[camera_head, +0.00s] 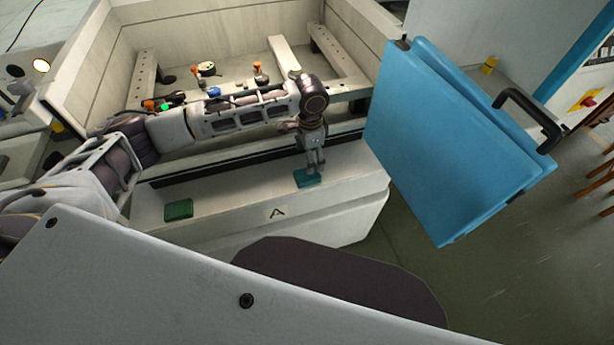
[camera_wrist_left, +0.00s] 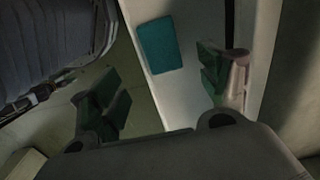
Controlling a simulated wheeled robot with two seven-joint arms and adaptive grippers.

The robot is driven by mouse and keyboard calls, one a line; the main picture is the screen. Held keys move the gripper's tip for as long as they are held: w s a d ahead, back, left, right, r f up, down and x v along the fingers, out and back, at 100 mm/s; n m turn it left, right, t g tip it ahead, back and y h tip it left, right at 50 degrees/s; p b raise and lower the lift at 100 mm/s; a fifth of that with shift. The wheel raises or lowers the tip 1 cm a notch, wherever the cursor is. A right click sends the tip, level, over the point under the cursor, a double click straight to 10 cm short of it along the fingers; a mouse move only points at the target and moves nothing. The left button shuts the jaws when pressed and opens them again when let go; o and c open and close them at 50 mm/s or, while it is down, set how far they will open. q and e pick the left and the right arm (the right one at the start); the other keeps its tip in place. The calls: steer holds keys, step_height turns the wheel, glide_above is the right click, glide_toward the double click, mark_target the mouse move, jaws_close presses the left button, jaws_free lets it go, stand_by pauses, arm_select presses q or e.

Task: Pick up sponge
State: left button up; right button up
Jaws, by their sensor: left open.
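A teal sponge (camera_head: 308,179) lies flat on the white front ledge of the machine, near its right end. My left gripper (camera_head: 315,167) points down right at this sponge and hides part of its upper edge in the head view. In the left wrist view the teal sponge (camera_wrist_left: 161,44) lies on the pale ledge, ahead of the open, green-tipped fingers of my left gripper (camera_wrist_left: 160,82). Nothing is held between the fingers. A darker green sponge-like pad (camera_head: 178,210) lies farther left on the same ledge. My right gripper is not in view.
The white ledge (camera_head: 235,200) has clear room between the two pads and bears a letter A. Behind it is an open machine tub (camera_head: 240,45) with rails and small fittings. A blue door panel (camera_head: 450,140) with a black handle stands close on the right.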

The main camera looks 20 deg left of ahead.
arm_select(q)
glide_above(307, 176)
steer(key=w, duration=0.1)
steer(key=shift+w+d+f, duration=0.1)
steer(key=shift+f, duration=1)
steer(key=shift+d+f, duration=0.1)
steer(key=shift+f, duration=1)
steer(key=shift+f, duration=0.1)
steer(key=shift+w+a+f, duration=0.1)
steer(key=shift+a+f, duration=0.05)
steer(key=shift+f, duration=2.35)
steer(key=shift+c, duration=0.3)
steer(key=c, duration=0.8)
